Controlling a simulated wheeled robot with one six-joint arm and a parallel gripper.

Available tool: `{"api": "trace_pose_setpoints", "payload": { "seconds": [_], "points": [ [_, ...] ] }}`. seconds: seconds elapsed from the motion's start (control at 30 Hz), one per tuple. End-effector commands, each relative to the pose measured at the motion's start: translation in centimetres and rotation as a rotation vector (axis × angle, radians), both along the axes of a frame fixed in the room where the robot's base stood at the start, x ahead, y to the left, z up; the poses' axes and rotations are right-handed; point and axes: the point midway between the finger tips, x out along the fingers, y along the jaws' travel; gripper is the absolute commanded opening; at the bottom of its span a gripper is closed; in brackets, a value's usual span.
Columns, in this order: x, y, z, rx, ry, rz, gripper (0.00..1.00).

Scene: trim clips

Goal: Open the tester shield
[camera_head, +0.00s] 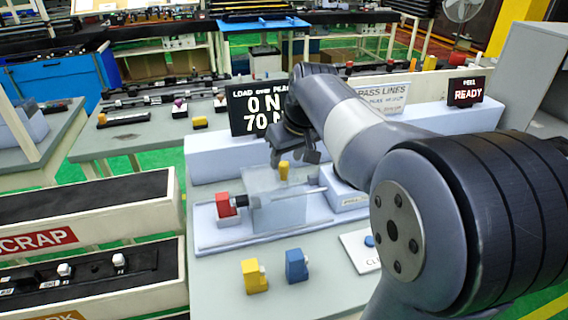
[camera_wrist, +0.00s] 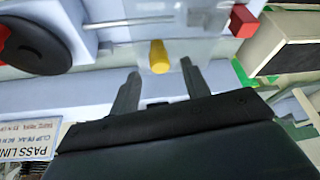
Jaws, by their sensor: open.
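The tester shield (camera_head: 268,212) is a clear, box-like cover on the pale tester base, with a yellow knob (camera_head: 284,171) at its top. It looks closed over the middle of the tester. My gripper (camera_head: 294,157) is just above the knob, its fingers apart and empty. In the wrist view the knob (camera_wrist: 159,56) lies just beyond and between my fingertips (camera_wrist: 161,70). I cannot tell whether either finger touches it. A red block (camera_head: 225,205) sits at the left end of the tester, beside a dark tip and a thin metal rod.
A display (camera_head: 258,108) reading "0 N" and a "READY" sign (camera_head: 466,92) stand behind. Yellow (camera_head: 254,277) and blue (camera_head: 297,265) clips stand on the table front. A blue button (camera_head: 369,240) is at right. The scrap bin (camera_head: 90,225) is left. My arm hides the right side.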

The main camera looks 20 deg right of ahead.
Motion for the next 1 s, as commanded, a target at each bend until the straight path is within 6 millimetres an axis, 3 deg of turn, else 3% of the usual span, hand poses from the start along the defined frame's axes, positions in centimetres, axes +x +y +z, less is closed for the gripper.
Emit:
{"api": "trace_pose_setpoints", "payload": {
  "seconds": [0.2,0.4,0.8,1.0],
  "points": [
    [-1.6,-0.4,4.0,0.0,-0.002,0.0,0.45],
    [-2.2,-0.6,5.6,0.0,0.0,0.0,0.45],
    [-2.3,-0.6,5.6,-0.001,0.002,0.0,0.45],
    [-1.6,-0.4,3.7,0.0,0.004,0.002,0.45]
  ]
}}
